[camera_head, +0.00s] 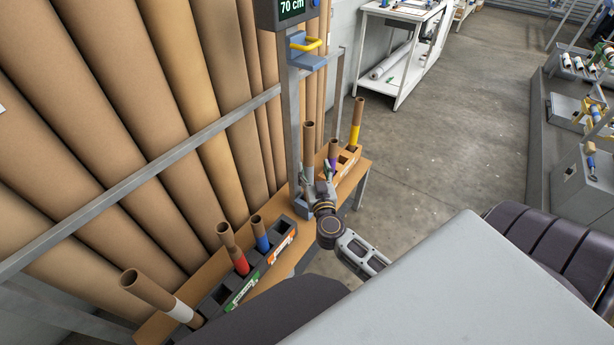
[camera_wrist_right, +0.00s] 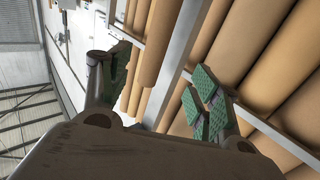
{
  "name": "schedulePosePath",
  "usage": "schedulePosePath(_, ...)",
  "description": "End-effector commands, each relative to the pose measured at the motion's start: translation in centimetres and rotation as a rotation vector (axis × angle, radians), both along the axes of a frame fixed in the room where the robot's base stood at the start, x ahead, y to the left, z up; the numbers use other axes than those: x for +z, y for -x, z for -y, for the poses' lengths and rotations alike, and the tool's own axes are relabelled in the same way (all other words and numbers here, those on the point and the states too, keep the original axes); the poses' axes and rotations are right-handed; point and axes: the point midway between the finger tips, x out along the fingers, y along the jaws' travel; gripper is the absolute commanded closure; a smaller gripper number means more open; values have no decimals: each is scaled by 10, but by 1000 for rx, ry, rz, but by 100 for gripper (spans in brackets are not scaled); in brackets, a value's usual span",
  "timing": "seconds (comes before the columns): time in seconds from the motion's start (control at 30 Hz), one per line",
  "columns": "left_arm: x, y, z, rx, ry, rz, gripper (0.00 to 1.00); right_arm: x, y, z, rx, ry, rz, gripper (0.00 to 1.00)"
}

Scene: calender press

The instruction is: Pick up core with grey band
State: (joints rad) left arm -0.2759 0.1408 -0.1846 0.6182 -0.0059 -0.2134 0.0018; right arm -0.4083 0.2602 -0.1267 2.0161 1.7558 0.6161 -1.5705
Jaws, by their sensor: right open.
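The core with the grey band (camera_head: 308,139) is a brown tube standing upright in the rack on the narrow wooden bench, by the grey post. Its lower part, with the grey band, is partly hidden behind my right gripper (camera_head: 318,178). The gripper is at the band's height, close beside or in front of the core; I cannot tell if it touches. In the right wrist view the gripper (camera_wrist_right: 160,88) is open, with green pads wide apart and no core clearly between them. My left gripper is out of view.
Purple-banded (camera_head: 333,150) and yellow-banded (camera_head: 356,122) cores stand just right of it. Blue (camera_head: 261,236), red (camera_head: 239,261) and white-banded (camera_head: 182,311) cores stand at the near left. The grey post (camera_head: 291,120) and large leaning rolls (camera_head: 130,100) crowd the left side. Open floor lies right.

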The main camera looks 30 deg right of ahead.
Motion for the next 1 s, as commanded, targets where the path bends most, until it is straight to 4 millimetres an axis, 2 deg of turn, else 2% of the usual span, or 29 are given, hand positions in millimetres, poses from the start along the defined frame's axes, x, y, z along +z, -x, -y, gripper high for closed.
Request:
schedulePosePath(0.47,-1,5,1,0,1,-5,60,0,-5,2,0,0,1,38)
schedulePosePath(1.0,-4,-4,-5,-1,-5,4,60,0,-46,20,0,1,2,38)
